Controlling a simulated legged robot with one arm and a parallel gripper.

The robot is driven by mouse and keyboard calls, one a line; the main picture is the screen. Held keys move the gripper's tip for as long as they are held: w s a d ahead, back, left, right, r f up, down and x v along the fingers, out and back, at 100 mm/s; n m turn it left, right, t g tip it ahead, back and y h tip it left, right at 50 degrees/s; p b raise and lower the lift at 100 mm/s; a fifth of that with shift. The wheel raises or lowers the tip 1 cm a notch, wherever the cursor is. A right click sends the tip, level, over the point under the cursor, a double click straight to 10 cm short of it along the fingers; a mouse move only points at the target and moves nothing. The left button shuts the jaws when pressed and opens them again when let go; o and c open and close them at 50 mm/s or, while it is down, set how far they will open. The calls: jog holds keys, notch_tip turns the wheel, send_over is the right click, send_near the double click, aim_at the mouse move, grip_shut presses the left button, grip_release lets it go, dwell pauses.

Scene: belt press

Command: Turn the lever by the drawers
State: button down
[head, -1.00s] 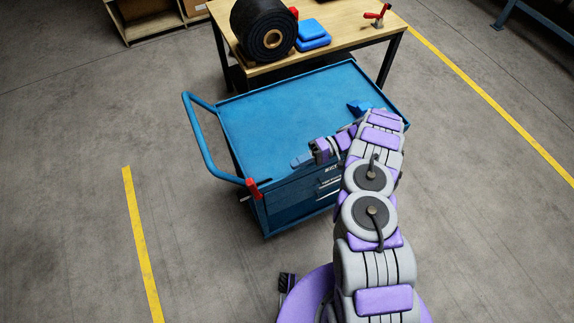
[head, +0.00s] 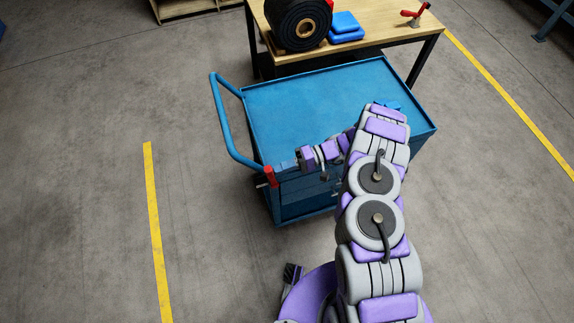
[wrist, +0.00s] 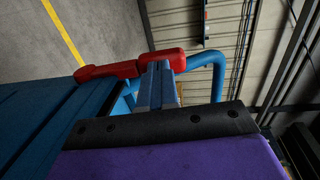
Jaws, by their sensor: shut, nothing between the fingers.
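The red lever (head: 270,176) sits at the left front corner of the blue cart (head: 330,95), beside the drawers (head: 300,205). In the wrist view the lever (wrist: 108,70) lies across the picture just beyond my fingertips. My gripper (head: 288,165) is shut and empty, its blue-grey fingers (wrist: 158,82) side by side in the wrist view. The fingertips overlap the lever in that view; I cannot tell whether they touch it. In the head view the gripper is just right of the lever. My arm hides part of the drawer front.
The cart's blue push handle (head: 222,120) rises at its left side, close to the lever. A wooden table (head: 385,35) stands behind with a black roll (head: 290,25) and blue blocks (head: 345,27). The floor left of the cart is clear.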

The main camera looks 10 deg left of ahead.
aim_at(267, 173)
jog(key=shift+a, duration=0.1)
dwell(0.3)
jog(key=shift+s+a+r+t+h+b, duration=0.15)
jog(key=shift+s+a+t+h+b, duration=0.15)
jog(key=shift+a+h, duration=0.2)
jog(key=shift+s+a+r+t+h+b, duration=0.2)
jog(key=shift+s+a+h, duration=0.15)
jog(key=shift+a+h, duration=0.15)
jog(key=a+h, duration=0.1)
jog(key=s+a+t+h+b, duration=0.1)
jog(key=shift+s+a+f+t+h, duration=0.2)
jog(key=shift+s+t+h, duration=0.1)
jog(key=a+h, duration=0.1)
jog(key=s+a+f+t+h+b, duration=0.1)
jog(key=s+a+t+h+b, duration=0.1)
jog(key=shift+a+f+h, duration=0.2)
jog(key=shift+f+h, duration=0.1)
jog(key=shift+f, duration=0.1)
jog(key=shift+s+a+f+b, duration=0.25)
jog(key=shift+a+f+b, duration=0.15)
jog(key=shift+b, duration=0.2)
jog(key=shift+a, duration=0.1)
jog(key=w+d+r+p, duration=0.1)
jog(key=r, duration=0.3)
jog(key=d+r+p, duration=0.1)
jog(key=r, duration=0.3)
jog(key=w+d+r+p, duration=0.1)
jog(key=d+r, duration=0.1)
jog(key=r, duration=0.3)
jog(key=shift+w, duration=0.3)
